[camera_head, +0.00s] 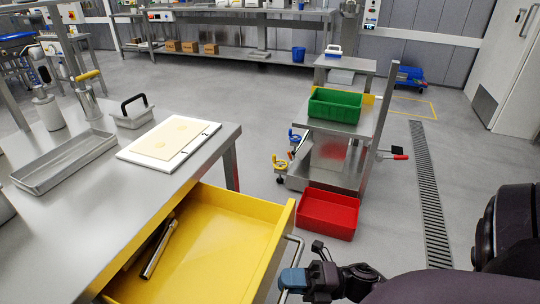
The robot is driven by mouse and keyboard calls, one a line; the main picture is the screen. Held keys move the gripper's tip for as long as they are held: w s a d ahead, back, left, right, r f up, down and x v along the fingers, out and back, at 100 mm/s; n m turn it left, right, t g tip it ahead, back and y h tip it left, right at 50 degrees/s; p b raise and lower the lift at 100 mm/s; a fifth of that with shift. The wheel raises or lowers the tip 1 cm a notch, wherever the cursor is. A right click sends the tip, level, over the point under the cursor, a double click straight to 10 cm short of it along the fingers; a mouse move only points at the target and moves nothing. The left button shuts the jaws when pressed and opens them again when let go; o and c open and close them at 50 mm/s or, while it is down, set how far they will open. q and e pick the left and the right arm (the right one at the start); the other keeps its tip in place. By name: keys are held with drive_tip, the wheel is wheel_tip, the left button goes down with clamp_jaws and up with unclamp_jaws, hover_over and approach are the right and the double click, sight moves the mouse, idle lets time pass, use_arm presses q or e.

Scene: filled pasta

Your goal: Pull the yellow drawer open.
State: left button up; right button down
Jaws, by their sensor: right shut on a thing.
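The yellow drawer (219,239) is pulled out from under the steel worktable (66,231), with its inside showing. A metal bar handle (297,239) stands off its front panel. My right gripper (294,280) comes in from the right and is shut on the lower part of this handle. The fingers partly hide the handle there. A metal tool (159,247) lies inside the drawer at its left side. My left gripper is not in view.
On the worktable are a white board with dough (169,139), a metal tray (66,160) and a black-handled press (132,112). A red bin (328,213) stands on the floor beyond the drawer, by a cart carrying a green bin (335,105). Floor right of the cart is mostly clear.

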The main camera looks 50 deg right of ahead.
drive_tip(key=shift+s+d, duration=0.25)
drive_tip(key=shift+s, duration=0.45)
drive_tip(key=c, duration=1.1)
unclamp_jaws()
drive_tip(key=shift+d, duration=0.1)
drive_tip(key=v, duration=1)
drive_tip(key=shift+s+d+p, duration=0.2)
drive_tip(key=shift+s+p, duration=0.1)
drive_tip(key=shift+f, duration=0.1)
